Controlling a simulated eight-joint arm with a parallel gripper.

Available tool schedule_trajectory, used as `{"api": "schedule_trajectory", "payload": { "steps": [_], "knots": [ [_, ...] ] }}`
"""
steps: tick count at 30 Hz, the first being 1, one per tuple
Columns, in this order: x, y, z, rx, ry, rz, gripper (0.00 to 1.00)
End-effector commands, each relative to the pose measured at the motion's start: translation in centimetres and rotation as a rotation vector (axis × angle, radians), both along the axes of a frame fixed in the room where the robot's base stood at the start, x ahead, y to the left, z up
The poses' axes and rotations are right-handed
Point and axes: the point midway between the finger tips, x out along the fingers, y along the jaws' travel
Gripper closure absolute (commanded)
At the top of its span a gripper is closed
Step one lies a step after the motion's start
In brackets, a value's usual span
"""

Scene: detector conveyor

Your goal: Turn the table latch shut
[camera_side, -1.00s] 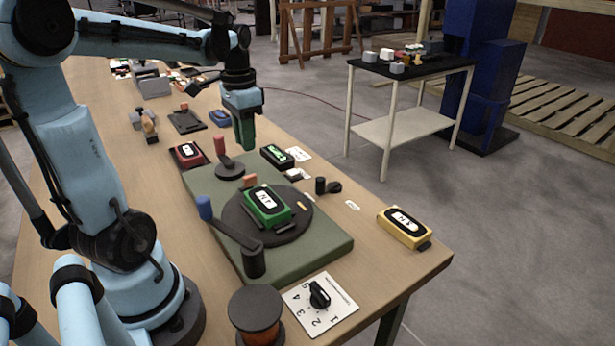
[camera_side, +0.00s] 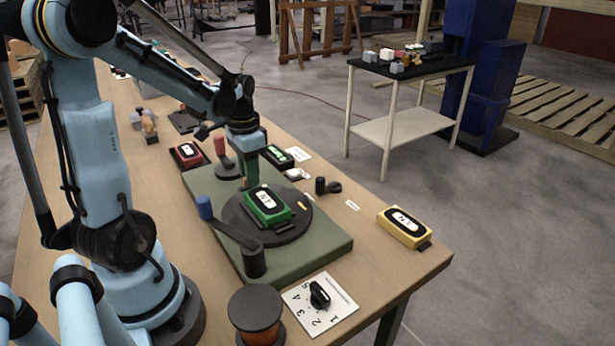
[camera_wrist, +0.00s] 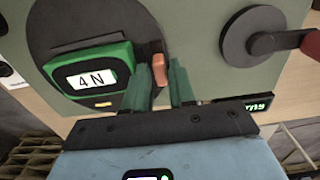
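The table latch looks like a small orange tab (camera_wrist: 157,68) at the edge of the dark round turntable (camera_side: 298,222). It stands between my gripper's green fingertips (camera_wrist: 163,85) in the wrist view, close to the left one; I cannot tell if they touch. In the side view my gripper (camera_side: 250,172) is lowered at the turntable's far edge and hides the tab. The fingers are apart, with a small gap. A green box marked 4N (camera_side: 267,204) sits on the turntable; it also shows in the wrist view (camera_wrist: 90,80).
A red-handled lever (camera_side: 220,148) stands close left of my gripper, and a dark box with green lit text (camera_side: 277,157) close right. A blue-handled crank (camera_side: 205,208) is nearer. A yellow box (camera_side: 404,228) and a numbered dial (camera_side: 319,295) lie at the front.

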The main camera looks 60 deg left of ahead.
Motion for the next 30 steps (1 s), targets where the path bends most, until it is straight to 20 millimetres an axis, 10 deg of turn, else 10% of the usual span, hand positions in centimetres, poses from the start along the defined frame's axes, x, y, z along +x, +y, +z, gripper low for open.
{"api": "schedule_trajectory", "payload": {
  "steps": [7,30],
  "knots": [
    [0.01,0.0,0.02,0.0,0.0,0.0,1.0],
    [0.01,0.1,0.02,-0.001,0.003,0.281,1.0]
  ]
}}
